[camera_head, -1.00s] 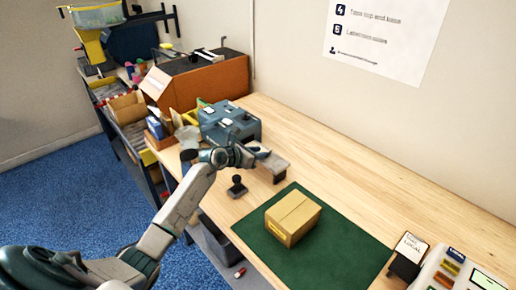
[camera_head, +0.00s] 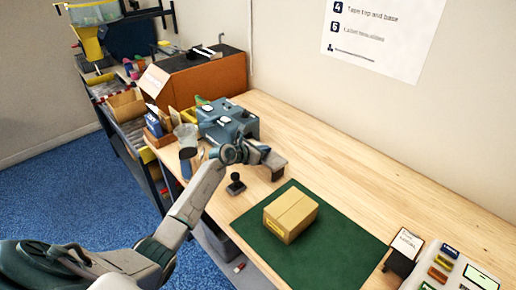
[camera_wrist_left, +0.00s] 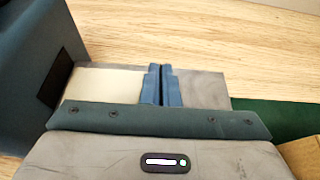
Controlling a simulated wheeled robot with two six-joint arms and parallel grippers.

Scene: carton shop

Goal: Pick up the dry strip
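The cream strip (camera_wrist_left: 103,86) lies flat on a grey plate in the left wrist view, just left of my fingers, with the teal tape machine (camera_wrist_left: 30,70) at its left. In the head view the tape machine (camera_head: 226,119) stands on the bench. My left gripper (camera_wrist_left: 162,86) has its blue fingers close together over the plate, with only a thin dark line between them. The strip's right end meets the left finger; I cannot tell whether it is held. In the head view the left gripper (camera_head: 262,153) is at the machine's front and hides the strip. My right gripper is not in view.
A closed carton (camera_head: 291,216) sits on a green mat (camera_head: 330,256) to the right. A black hand stamp (camera_head: 235,185) stands in front of the plate. A clear cup (camera_head: 187,137) is left of the machine. The bench behind the mat is clear.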

